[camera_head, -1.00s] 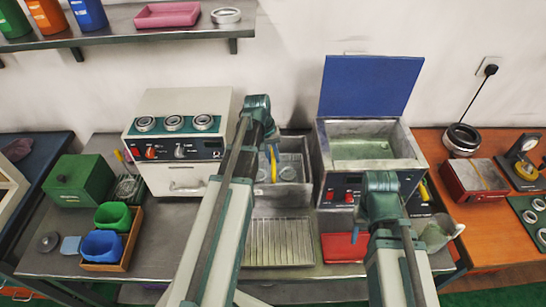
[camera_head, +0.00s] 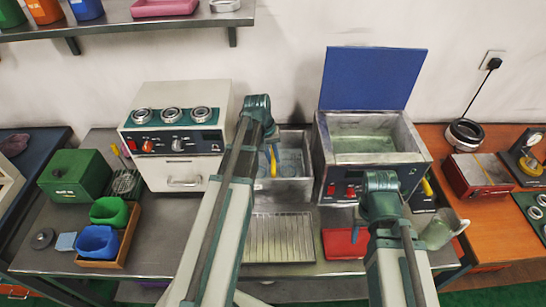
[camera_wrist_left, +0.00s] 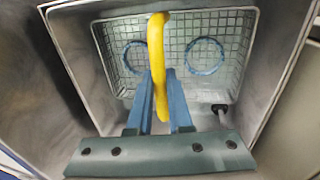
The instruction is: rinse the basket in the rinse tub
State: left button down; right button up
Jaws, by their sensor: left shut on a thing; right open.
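The rinse tub (camera_head: 296,190) is a grey metal basin in the middle of the bench. The wire-mesh basket (camera_wrist_left: 180,35) is down inside the tub, whose grey wall (camera_wrist_left: 75,50) surrounds it in the left wrist view. Two blue-tinted rings (camera_wrist_left: 205,56) show in the basket. My left gripper (camera_wrist_left: 160,80) is shut on the basket's yellow handle (camera_wrist_left: 156,40), which also shows in the head view (camera_head: 273,158). My right gripper (camera_head: 360,214) is open, low in front of the machine with the blue lid; its fingers are mostly hidden by its wrist.
The blue-lidded tank (camera_head: 372,75) stands right of the tub, with liquid in it. A white machine (camera_head: 180,170) with rings on top stands left. A ribbed drain tray (camera_head: 283,238) lies in front of the tub, a red tray (camera_head: 343,243) beside it, and a jug (camera_head: 440,230) at right.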

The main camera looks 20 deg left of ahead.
pick_arm(q)
jog(key=shift+r+p, duration=1.95)
jog(key=shift+r, duration=0.15)
notch_tip(320, 180, up, 9)
jog(key=p, duration=0.9)
jog(key=shift+f, duration=0.1)
